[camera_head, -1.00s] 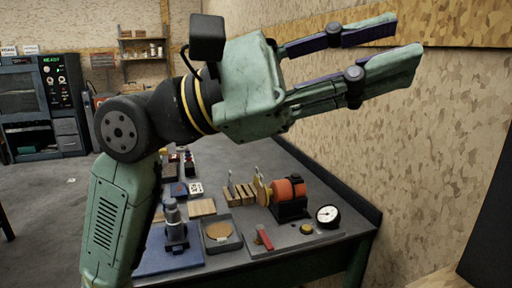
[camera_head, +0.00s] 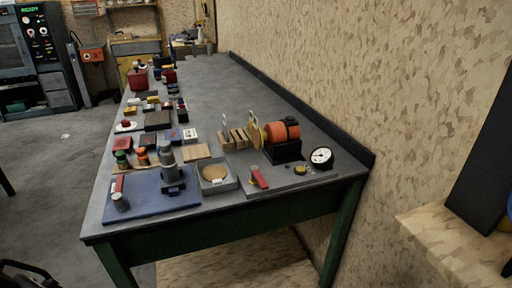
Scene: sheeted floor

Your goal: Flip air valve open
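A small valve with a red lever handle (camera_head: 259,177) and a brass-coloured body sits near the front edge of the workbench (camera_head: 218,85), on a flat grey plate. Its red lever slants from the body toward the front edge. Whether that position is open or shut I cannot tell. A round white-faced pressure gauge (camera_head: 321,156) stands to the right on the same plate, with a small yellow knob (camera_head: 300,170) between them. My gripper and arm are out of view.
An orange motor-like machine (camera_head: 283,132) on a black base stands behind the valve. A grey tray (camera_head: 217,186) with a tan disc lies left of it. A blue mat (camera_head: 150,205) carries a grey microscope-like device (camera_head: 168,168). A wall runs along the right.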

